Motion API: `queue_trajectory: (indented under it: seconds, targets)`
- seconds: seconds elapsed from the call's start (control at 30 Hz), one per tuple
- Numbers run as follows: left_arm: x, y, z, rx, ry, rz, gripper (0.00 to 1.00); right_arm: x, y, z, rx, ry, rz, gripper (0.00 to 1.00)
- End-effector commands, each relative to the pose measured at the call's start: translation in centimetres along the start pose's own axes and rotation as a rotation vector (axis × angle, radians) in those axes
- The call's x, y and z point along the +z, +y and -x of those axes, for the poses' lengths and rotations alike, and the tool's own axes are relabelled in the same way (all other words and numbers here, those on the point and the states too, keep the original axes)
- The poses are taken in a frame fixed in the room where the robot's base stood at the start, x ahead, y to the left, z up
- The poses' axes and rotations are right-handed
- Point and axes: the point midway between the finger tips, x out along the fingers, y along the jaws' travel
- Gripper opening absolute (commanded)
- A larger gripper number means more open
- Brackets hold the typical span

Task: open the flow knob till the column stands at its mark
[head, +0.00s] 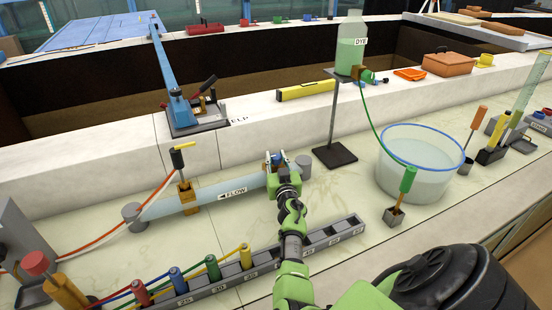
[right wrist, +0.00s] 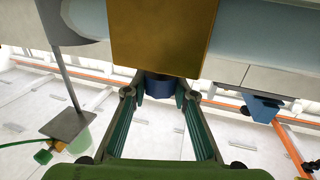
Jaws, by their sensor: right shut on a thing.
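The blue flow knob (right wrist: 158,86) sits on a brass block (right wrist: 165,35) on the pipe, seen in the right wrist view. My right gripper (right wrist: 160,95) is shut on the knob, with a finger on either side. In the head view my right gripper (head: 277,163) reaches the right part of the clear pipe (head: 216,194), which carries a FLOW label with an arrow pointing left. It hides much of the knob there. A tall clear tube (head: 531,80) leans at the far right; I cannot tell whether it is the column or read a mark. My left gripper is not in view.
A long grey rack (head: 322,236) with coloured plugs lies in front of the pipe. A stand (head: 335,157) holds the DYE bottle (head: 349,45). A clear basin (head: 418,165) of liquid stands to the right. A red hose (head: 98,247) runs at left.

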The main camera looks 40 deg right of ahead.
Motion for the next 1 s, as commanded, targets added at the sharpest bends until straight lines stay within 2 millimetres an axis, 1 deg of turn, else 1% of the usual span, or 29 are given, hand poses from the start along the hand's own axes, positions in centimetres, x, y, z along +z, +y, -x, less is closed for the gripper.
queue_trajectory:
  seconds: [0.2,0.4,0.5,0.67,1.0]
  targets:
    - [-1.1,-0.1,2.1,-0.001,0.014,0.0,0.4,-0.4,0.2,0.0,-0.072,-0.004,0.005,0.04]
    - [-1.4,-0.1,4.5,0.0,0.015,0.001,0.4,-0.4,0.4,0.0,-0.207,-0.007,0.01,0.04]
    - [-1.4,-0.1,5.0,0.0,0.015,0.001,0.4,-0.2,0.4,0.0,-0.286,-0.006,0.009,0.04]
    - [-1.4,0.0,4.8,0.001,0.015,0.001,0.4,0.1,0.4,-0.1,-0.411,-0.005,0.008,0.04]
    - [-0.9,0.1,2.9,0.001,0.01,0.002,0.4,0.3,0.2,-0.1,-0.606,-0.002,0.005,0.04]
